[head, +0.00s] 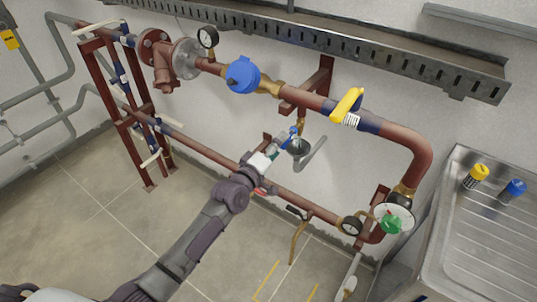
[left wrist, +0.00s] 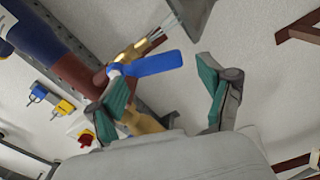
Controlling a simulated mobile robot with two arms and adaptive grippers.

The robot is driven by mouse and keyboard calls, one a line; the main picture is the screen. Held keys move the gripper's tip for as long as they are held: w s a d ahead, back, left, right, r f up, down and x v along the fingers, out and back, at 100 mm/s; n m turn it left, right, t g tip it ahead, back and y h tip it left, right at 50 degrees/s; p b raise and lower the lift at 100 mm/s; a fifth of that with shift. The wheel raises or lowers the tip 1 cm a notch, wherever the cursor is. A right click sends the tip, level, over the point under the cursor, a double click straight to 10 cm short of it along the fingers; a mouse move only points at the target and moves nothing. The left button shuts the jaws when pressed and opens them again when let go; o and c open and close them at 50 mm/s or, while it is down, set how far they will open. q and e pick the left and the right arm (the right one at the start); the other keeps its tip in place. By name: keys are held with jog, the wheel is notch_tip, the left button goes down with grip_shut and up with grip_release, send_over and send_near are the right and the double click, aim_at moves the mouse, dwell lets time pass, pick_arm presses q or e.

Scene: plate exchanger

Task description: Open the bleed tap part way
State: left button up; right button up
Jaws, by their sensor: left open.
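The bleed tap, a small brass valve (left wrist: 143,47) with a flat blue lever (left wrist: 158,63), hangs below the upper red pipe. In the head view its blue lever (head: 294,131) is small and partly hidden by my gripper. My left gripper (head: 274,149) reaches up to it from below. In the left wrist view the gripper (left wrist: 160,72) is open. Its two green-padded fingers stand either side of the lever, which crosses the gap near the fingertips. The lever looks close to the left finger; I cannot tell if they touch. My right gripper is not in view.
A grey funnel (head: 299,147) with a bent pipe sits just right of the tap. The upper pipe carries a yellow lever (head: 347,104) and a blue round housing (head: 242,75). A lower red pipe (head: 205,144) runs behind my arm. A steel drainer (head: 470,255) stands at right.

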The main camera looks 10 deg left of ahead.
pick_arm(q)
jog(key=v, duration=1.1)
jog(key=shift+s+r, duration=0.1)
jog(key=shift+s, duration=0.05)
jog(key=s+a+f+m+g+y, duration=0.1)
jog(key=s+a+f+m+g, duration=0.3)
jog(key=f, duration=0.8)
jog(key=s+f+g+y, duration=0.15)
jog(key=s+f, duration=0.35)
jog(key=f, duration=0.7)
jog(key=s+a+f+m+g+y, duration=0.1)
jog(key=s+a+f+g+y, duration=0.3)
jog(key=f, duration=0.8)
jog(key=s+f+m+g, duration=0.2)
jog(key=s+f, duration=0.3)
jog(key=s, duration=0.6)
jog(key=s+f+m+g, duration=0.2)
jog(key=s+f, duration=0.4)
jog(key=s, duration=0.5)
jog(key=s+f+m+g, duration=0.2)
jog(key=s+f, duration=0.3)
jog(key=s, duration=0.7)
jog(key=shift+d+f+m, duration=0.4)
jog(key=shift+d+m, duration=0.05)
jog(key=shift+m, duration=0.25)
